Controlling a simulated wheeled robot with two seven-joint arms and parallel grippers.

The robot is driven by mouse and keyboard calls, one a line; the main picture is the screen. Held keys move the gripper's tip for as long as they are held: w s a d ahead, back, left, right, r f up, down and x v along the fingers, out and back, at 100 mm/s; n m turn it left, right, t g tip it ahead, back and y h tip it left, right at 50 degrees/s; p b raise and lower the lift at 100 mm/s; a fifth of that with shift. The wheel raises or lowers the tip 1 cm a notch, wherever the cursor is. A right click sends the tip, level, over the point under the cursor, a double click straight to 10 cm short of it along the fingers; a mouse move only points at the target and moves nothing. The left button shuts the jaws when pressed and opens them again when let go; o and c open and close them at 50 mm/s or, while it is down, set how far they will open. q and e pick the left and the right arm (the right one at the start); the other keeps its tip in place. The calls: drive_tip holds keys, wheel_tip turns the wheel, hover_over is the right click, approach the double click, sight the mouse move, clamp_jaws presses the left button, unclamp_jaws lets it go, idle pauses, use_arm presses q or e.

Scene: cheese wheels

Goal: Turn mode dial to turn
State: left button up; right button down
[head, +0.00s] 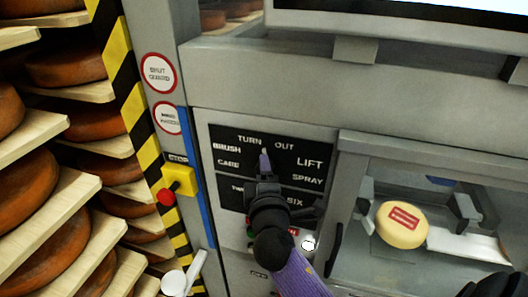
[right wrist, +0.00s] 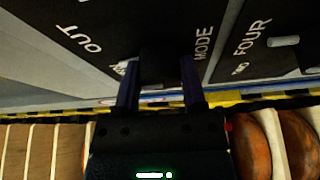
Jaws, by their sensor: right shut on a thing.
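The mode dial (right wrist: 160,66) is a dark knob on the black control panel (head: 225,133). In the head view the labels TURN and OUT stand above it, with BRUSH and CARE at left and LIFT and SPRAY at right. My right gripper (head: 264,165) covers most of the dial there. In the right wrist view the two purple fingers (right wrist: 160,80) stand on either side of the dial, shut on it. A small pale mark (head: 264,151) shows above the fingertips, just below TURN; whether it is the dial's pointer is hard to tell.
A second black panel with TWO and SIX labels lies below, partly behind my right arm. A red button on a yellow box (head: 179,182) is at left. Shelves of cheese wheels (head: 25,183) stand far left. A pale cheese (head: 402,225) with a red label sits in the bay at right.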

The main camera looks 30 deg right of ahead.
drive_tip(key=shift+r+n+g+y+p, duration=0.2)
drive_tip(key=shift+n+g+y+p, duration=0.15)
drive_tip(key=shift+n+p, duration=0.95)
drive_tip(key=shift+f+p, duration=0.15)
drive_tip(key=shift+p, duration=0.6)
drive_tip(key=shift+c, duration=0.9)
unclamp_jaws()
